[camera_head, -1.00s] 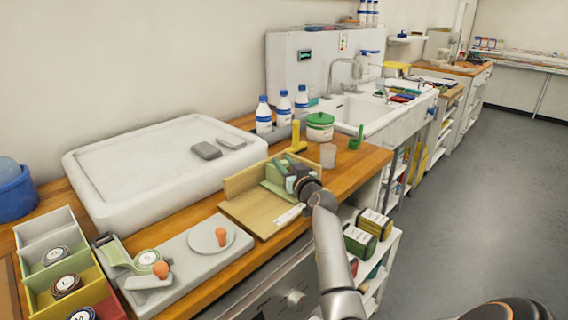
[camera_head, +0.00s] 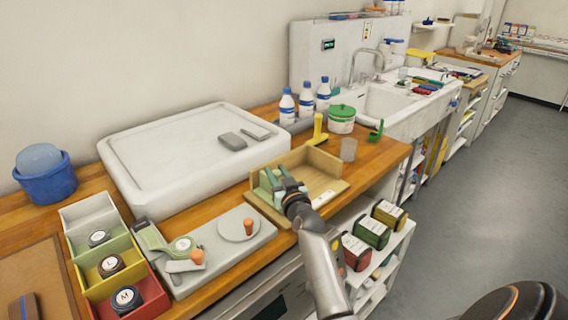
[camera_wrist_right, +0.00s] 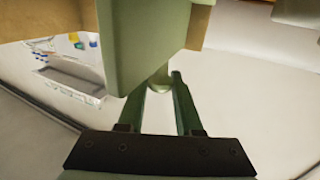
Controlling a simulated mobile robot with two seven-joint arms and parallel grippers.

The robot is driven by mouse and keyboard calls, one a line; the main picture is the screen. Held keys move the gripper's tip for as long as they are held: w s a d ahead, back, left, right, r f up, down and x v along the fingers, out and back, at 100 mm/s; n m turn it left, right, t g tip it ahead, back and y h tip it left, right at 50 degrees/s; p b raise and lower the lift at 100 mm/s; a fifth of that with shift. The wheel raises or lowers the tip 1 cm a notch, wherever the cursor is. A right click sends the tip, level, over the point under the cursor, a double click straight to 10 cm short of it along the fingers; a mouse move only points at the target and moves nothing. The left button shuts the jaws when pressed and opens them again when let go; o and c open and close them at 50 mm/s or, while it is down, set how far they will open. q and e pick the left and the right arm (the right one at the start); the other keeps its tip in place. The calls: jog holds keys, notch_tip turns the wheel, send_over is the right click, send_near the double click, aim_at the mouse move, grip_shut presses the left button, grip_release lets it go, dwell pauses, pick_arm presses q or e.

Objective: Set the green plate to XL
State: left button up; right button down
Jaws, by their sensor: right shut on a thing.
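The green plate (camera_head: 264,186) stands at the left end of a light wooden tray (camera_head: 325,185) with a raised back wall. A white label (camera_head: 323,200) lies at the tray's front edge; I cannot read it or any XL mark. My right gripper (camera_head: 283,184) is at the plate's right side, shut on it. In the right wrist view the green plate (camera_wrist_right: 145,45) fills the upper middle, by the gripper's fingertips (camera_wrist_right: 160,80), and hides much of the tray. My left gripper is not in view.
A grey board with an orange knob (camera_head: 248,226) lies left of the tray. A yellow upright piece (camera_head: 318,130), a clear cup (camera_head: 348,149) and a green-lidded tub (camera_head: 341,120) stand behind and right. Labelled boxes (camera_head: 372,232) sit on the shelf below.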

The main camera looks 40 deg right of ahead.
dwell(0.3)
jog(key=c, duration=0.6)
grip_release()
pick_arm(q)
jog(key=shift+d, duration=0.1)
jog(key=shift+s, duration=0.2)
pick_arm(e)
jog(key=shift+s, duration=0.1)
